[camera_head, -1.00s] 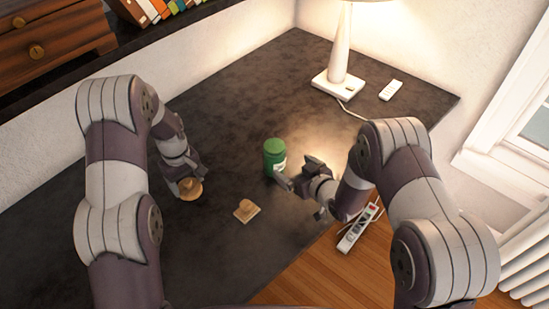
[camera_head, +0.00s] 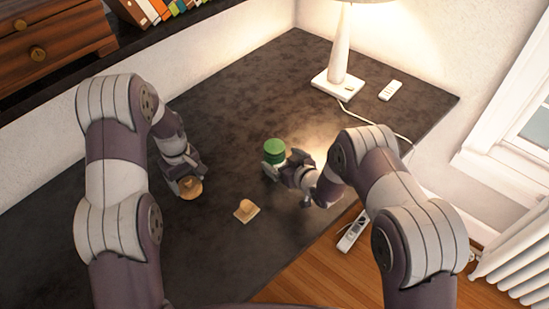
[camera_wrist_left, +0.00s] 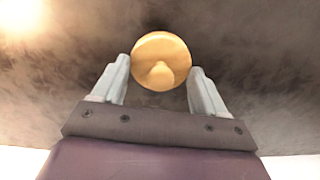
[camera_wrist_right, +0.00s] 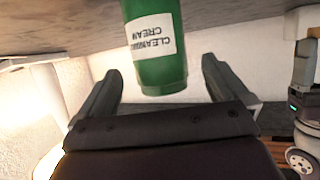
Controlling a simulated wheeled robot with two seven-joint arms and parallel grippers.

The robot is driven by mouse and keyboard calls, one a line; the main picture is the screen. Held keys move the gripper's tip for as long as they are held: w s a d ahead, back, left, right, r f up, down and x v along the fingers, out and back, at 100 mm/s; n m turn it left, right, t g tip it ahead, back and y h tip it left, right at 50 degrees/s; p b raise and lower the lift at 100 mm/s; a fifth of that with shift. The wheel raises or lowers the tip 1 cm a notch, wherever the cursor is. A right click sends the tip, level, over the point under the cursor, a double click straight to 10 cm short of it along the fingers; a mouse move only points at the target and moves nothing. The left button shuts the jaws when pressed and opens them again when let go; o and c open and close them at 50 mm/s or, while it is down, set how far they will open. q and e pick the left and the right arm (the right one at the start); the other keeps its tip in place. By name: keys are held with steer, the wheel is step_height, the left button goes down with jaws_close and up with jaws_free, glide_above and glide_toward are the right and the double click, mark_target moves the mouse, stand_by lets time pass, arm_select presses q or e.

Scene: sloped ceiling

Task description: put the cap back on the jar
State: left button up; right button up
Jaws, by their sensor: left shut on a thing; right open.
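A green jar (camera_head: 274,150) stands on the dark table, near its middle. My left gripper (camera_head: 187,184) is shut on a round tan cap with a knob (camera_head: 190,188). The cap also shows between the left fingertips in the left wrist view (camera_wrist_left: 162,58). A second tan knobbed piece, squarish (camera_head: 245,210), lies on the table between the grippers.
A white lamp (camera_head: 338,84) and a small white remote (camera_head: 390,90) are at the back right of the table (camera_head: 220,110). A power strip (camera_head: 352,232) lies on the floor past the table's right edge. The table's back left is clear.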

mark_target(278, 148)
arm_select(q)
steer(key=shift+r+p, duration=0.45)
steer(key=shift+p, duration=0.05)
arm_select(e)
steer(key=x, duration=0.5)
steer(key=shift+f, duration=0.45)
steer(key=c, duration=1.2)
steer(key=shift+o, duration=0.2)
steer(key=shift+r, duration=0.15)
arm_select(q)
steer(key=shift+f+b, duration=0.5)
arm_select(e)
steer(key=r, duration=0.4)
steer(key=shift+s+d+r, duration=0.1)
steer(key=shift+d+r, duration=0.05)
steer(key=shift+d, duration=0.25)
arm_select(q)
steer(key=shift+f+b, duration=0.45)
steer(key=shift+b, duration=0.05)
arm_select(e)
steer(key=s+d+r, duration=0.5)
steer(key=d+r, duration=0.1)
steer(key=d, duration=0.3)
steer(key=shift+s+d+r, duration=0.25)
steer(key=shift+s+d, duration=0.05)
